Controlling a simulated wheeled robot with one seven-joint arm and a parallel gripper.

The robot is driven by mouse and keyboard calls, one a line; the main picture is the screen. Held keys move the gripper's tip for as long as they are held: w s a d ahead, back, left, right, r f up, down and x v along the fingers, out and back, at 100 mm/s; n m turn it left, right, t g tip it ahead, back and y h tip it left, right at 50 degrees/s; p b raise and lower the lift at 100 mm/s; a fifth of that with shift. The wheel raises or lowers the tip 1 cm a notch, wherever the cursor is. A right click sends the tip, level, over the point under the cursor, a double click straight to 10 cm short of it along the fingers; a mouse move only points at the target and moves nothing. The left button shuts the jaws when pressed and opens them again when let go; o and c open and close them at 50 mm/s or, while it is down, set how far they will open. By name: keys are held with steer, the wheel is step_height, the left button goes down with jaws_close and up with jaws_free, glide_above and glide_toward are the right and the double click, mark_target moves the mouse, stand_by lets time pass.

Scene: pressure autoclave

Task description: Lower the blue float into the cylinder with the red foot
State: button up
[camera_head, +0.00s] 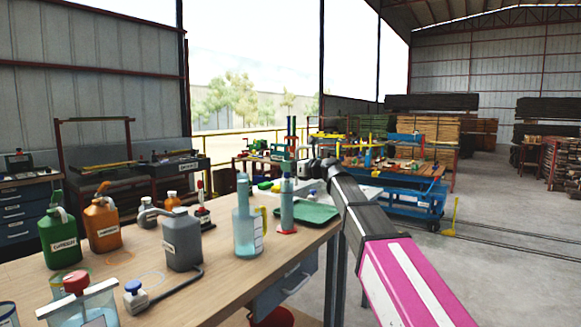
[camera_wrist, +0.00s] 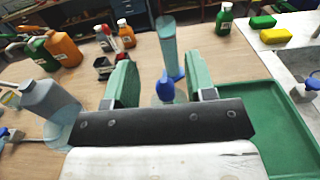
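The blue float (camera_wrist: 165,88) shows between the two green fingers of my gripper (camera_wrist: 158,62) in the wrist view. A gap shows on both sides of it, so my gripper is open and not clamped on it. In the head view my gripper (camera_head: 290,171) is just above the clear cylinder with the red foot (camera_head: 287,210). A bit of the blue float (camera_head: 287,186) shows at the cylinder's mouth. How deep the float sits is hard to tell. The red foot is hidden in the wrist view.
A clear vessel (camera_head: 247,232) stands close left of the cylinder. A green tray (camera_head: 318,213) lies to its right. A grey jug (camera_head: 182,243) stands further left. In the wrist view a tall clear tube (camera_wrist: 168,45) rises beyond the fingers.

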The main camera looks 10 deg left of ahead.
steer(key=shift+d, duration=0.1)
steer(key=v, duration=1)
steer(key=shift+s+d, duration=0.15)
steer(key=shift+d, duration=0.1)
stand_by(1.1)
steer(key=s+d+f+n+g+h, duration=0.1)
steer(key=d+f+n+h, duration=0.3)
steer(key=f, duration=0.7)
steer(key=s+d+f+n+h, duration=0.1)
steer(key=d+f+n+h, duration=0.3)
steer(key=f, duration=0.7)
steer(key=s+d+f+n+g+h, duration=0.1)
steer(key=s+d+f+n, duration=0.1)
steer(key=d+f, duration=0.65)
steer(key=s+d+f+n+g+h, duration=0.2)
steer(key=s+d+f+n, duration=0.4)
steer(key=f, duration=0.6)
steer(key=s+d+f+n+g+h, duration=0.2)
steer(key=s+d+f+n+h, duration=0.3)
steer(key=s+d+f, duration=0.5)
step_height(320, 180, down, 3)
steer(key=shift+d+r+n+g+h, duration=0.1)
steer(key=shift+d+n+g+h, duration=0.2)
steer(key=shift+n, duration=0.4)
steer(key=shift+a, duration=0.1)
